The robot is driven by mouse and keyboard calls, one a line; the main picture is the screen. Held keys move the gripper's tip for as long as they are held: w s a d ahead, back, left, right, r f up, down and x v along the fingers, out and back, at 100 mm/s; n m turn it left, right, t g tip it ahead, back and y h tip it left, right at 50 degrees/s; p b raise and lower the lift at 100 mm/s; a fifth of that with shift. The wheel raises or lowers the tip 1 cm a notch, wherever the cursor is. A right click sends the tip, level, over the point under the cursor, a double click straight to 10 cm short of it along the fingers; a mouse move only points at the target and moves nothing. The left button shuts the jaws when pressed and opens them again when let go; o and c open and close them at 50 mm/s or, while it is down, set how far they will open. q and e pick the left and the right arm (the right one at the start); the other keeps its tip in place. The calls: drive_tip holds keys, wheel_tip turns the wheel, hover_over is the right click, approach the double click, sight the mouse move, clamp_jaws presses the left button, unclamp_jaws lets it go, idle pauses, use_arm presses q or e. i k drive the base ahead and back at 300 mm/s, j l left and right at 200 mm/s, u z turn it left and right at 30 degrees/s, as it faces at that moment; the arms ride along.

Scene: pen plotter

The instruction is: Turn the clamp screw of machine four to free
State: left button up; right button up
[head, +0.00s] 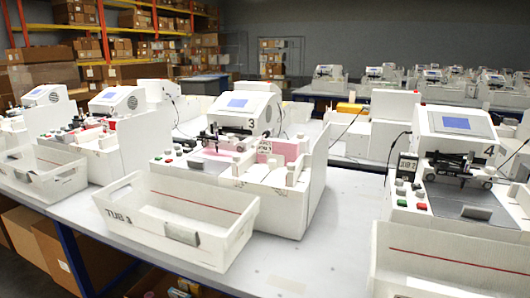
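Machine four (428,124) stands at the right of the head view, a white pen plotter with the number 4 on its right side. It has a blue screen (456,123), a dark pen carriage (458,166) across its front and a dark grey bed (461,201) below. Small buttons and knobs (402,190) line its left side. A small meter (407,167) stands beside them. The clamp screw is too small to tell apart at the carriage, so its setting cannot be read. Neither of my grippers is in view.
Machine three (262,105) stands left of machine four, with a white tub (170,222) marked TUB 3 before it. Another white tub (440,262) stands in front of machine four. The light table (335,225) is bare between the two machines. Shelves with boxes (120,45) stand behind.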

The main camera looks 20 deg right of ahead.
sight(444, 164)
drive_tip(key=z, duration=1.8)
